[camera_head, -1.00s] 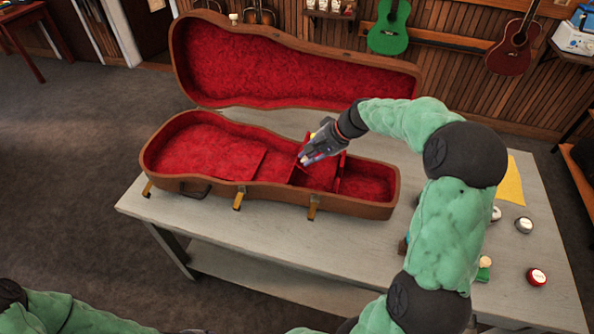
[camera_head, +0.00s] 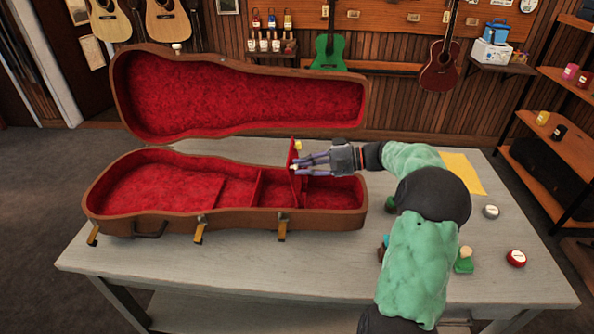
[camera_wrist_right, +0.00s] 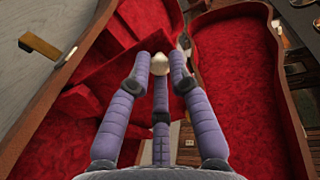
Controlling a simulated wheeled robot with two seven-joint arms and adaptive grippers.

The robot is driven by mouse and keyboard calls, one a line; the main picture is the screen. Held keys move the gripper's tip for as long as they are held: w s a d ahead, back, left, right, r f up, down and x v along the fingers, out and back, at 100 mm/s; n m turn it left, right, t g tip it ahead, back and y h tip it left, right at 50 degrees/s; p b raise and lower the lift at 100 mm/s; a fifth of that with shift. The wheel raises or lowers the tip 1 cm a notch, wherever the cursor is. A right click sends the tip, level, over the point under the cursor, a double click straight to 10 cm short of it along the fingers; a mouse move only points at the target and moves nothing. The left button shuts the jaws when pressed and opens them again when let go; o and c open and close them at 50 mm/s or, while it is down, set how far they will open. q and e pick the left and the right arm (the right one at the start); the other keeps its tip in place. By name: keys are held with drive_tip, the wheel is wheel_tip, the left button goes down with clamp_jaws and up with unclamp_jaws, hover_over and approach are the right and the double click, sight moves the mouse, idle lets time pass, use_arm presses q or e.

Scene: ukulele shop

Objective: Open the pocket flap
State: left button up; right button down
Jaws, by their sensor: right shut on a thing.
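The brown case (camera_head: 150,215) lies open on the table, with red plush lining and a compartment area toward its narrow right end. The red pocket flap (camera_head: 292,153) stands raised, seen nearly edge-on, and the pocket beside it (camera_head: 275,190) is uncovered. My right gripper (camera_head: 297,167) is at the flap, reaching in from the right. In the wrist view its purple fingers (camera_wrist_right: 160,68) are closed around a small cream knob (camera_wrist_right: 159,62). The fingers partly hide the flap. My left gripper is out of view.
The case lid (camera_head: 240,95) stands open at the back. On the table (camera_head: 180,265) to the right are a yellow cloth (camera_head: 462,172), a grey-topped tin (camera_head: 490,211), a red tin (camera_head: 515,258) and a small green-based object (camera_head: 464,262). The table's front left is clear.

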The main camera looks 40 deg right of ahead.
drive_tip(key=shift+s+d+f, duration=0.1)
drive_tip(key=shift+s+d, duration=0.1)
idle(0.4)
drive_tip(key=c, duration=1.1)
unclamp_jaws()
drive_tip(key=shift+c, duration=0.2)
drive_tip(key=v, duration=1.2)
drive_tip(key=shift+f+y, duration=0.3)
